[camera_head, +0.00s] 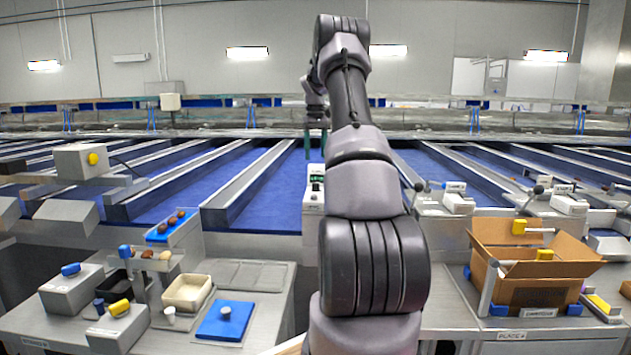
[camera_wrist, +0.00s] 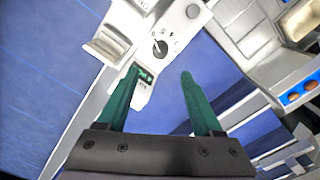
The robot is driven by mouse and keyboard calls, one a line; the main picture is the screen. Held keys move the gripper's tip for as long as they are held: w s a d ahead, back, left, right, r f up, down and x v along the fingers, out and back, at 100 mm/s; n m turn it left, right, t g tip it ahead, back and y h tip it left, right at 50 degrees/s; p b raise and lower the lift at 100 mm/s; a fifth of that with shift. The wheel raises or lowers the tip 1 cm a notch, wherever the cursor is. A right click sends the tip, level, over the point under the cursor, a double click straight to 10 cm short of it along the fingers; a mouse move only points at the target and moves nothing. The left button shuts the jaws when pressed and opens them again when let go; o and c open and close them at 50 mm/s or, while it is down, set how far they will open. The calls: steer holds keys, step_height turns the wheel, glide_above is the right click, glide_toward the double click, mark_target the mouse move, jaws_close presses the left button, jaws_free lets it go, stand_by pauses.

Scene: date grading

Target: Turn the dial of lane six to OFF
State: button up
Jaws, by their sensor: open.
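A white control box (camera_head: 313,190) with a small green display stands at the front edge of the blue lanes, partly hidden by my arm. In the wrist view its dark round dial (camera_wrist: 160,47) shows just ahead of the fingertips, with a lit green display (camera_wrist: 146,75) beside my left-hand finger. The dial's setting and the lane number are too small to read. My gripper (camera_wrist: 161,72) has green fingers, open and empty, pointing toward the dial without visibly touching it. In the head view my gripper (camera_head: 315,143) hangs above the box.
A cardboard box (camera_head: 545,285) stands on the right bench. On the left bench are a cream tray (camera_head: 188,292), a blue mat (camera_head: 225,320) and grey blocks with coloured knobs. More white control boxes with black-knobbed levers (camera_head: 457,203) stand to the right. Metal dividers separate the blue lanes.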

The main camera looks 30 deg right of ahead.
mark_target(315, 183)
step_height(315, 183, down, 10)
steer(key=shift+f, duration=0.25)
stand_by(0.3)
jaws_close()
